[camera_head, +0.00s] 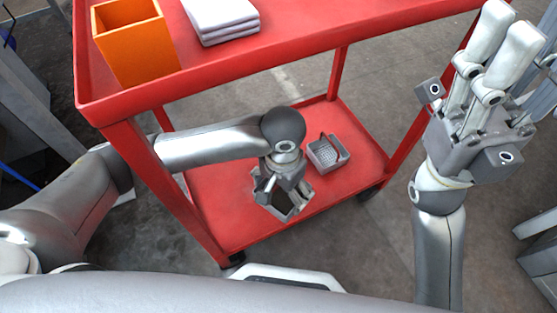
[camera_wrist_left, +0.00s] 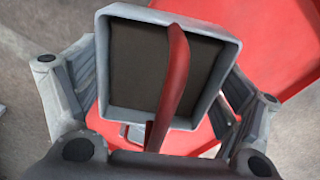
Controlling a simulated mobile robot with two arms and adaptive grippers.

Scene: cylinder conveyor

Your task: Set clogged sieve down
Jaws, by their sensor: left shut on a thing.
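The clogged sieve (camera_wrist_left: 215,55) is a square grey frame filled with dark brown matter, with a red handle (camera_wrist_left: 172,85) across it in the left wrist view. My left gripper (camera_head: 283,198) is shut on it, with fingers on both sides. In the head view the held sieve (camera_head: 297,208) is small and partly hidden by the gripper, over the cart's red lower shelf (camera_head: 225,210). Whether it touches the shelf I cannot tell. My right gripper (camera_head: 505,35) points up at the right, away from the cart; its finger gap is unclear.
A grey sieve-like tray (camera_head: 328,152) with a perforated bottom and a handle stands on the lower shelf, just right of my left gripper. The upper shelf (camera_head: 225,72) holds an orange bin (camera_head: 137,45) and folded white cloths (camera_head: 222,20). Red posts frame the lower shelf.

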